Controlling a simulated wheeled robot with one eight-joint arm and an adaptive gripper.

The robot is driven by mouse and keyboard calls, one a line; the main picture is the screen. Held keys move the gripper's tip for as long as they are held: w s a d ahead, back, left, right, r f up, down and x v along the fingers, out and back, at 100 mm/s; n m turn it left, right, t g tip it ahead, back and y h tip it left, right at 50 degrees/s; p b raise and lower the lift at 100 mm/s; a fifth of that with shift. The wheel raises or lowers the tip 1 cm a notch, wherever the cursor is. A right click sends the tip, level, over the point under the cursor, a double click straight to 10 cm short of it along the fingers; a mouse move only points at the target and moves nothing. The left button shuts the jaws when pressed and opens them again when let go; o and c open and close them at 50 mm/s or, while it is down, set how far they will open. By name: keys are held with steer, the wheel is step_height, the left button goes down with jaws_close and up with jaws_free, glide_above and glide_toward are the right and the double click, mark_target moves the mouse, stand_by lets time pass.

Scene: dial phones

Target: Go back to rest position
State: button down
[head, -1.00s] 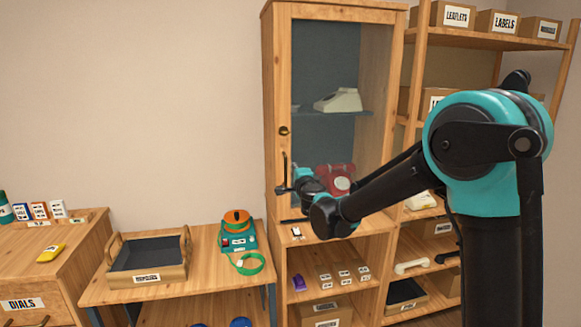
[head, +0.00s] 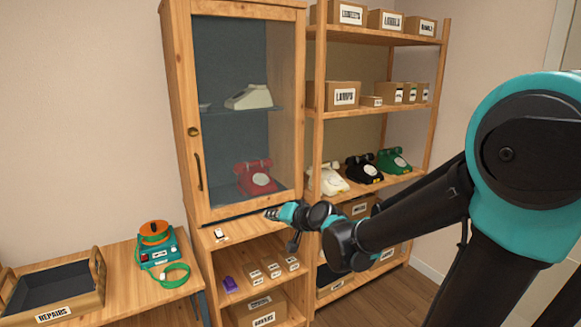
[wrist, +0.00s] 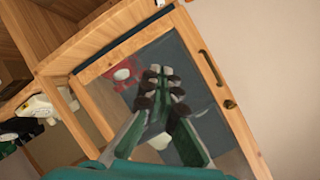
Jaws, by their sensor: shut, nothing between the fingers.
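My gripper (head: 272,213) is at the end of my teal and black arm, in front of the lower edge of the glass-door cabinet (head: 178,100). In the wrist view my gripper (wrist: 165,72) shows with its fingers together and nothing between them. The cabinet door is shut. Behind its glass a red dial phone (head: 257,178) stands on the cabinet floor and a cream phone (head: 249,97) on the shelf above.
An open shelf (head: 440,60) on the right holds labelled boxes and white, black (head: 363,170) and green (head: 393,161) phones. A low table on the left carries a repairs tray (head: 55,312) and a teal device with an orange top (head: 155,245). Wall space above the table is clear.

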steer(key=s+d+f+g+h, duration=0.2)
steer(key=s+d+f+h, duration=0.1)
steer(key=s+d+f, duration=0.3)
steer(key=s+d+f+g+h, duration=0.2)
steer(key=s+d+f, duration=0.3)
steer(key=d, duration=0.6)
steer(key=s+d+f+n+g+h, duration=0.1)
steer(key=s+d+f+g+h, duration=0.1)
steer(key=s+d+f+h, duration=0.2)
steer(key=s+d+f, duration=0.2)
steer(key=s+d, duration=0.2)
steer(key=d, duration=0.1)
steer(key=shift+f, duration=0.35)
steer(key=c, duration=2.3)
jaws_free()
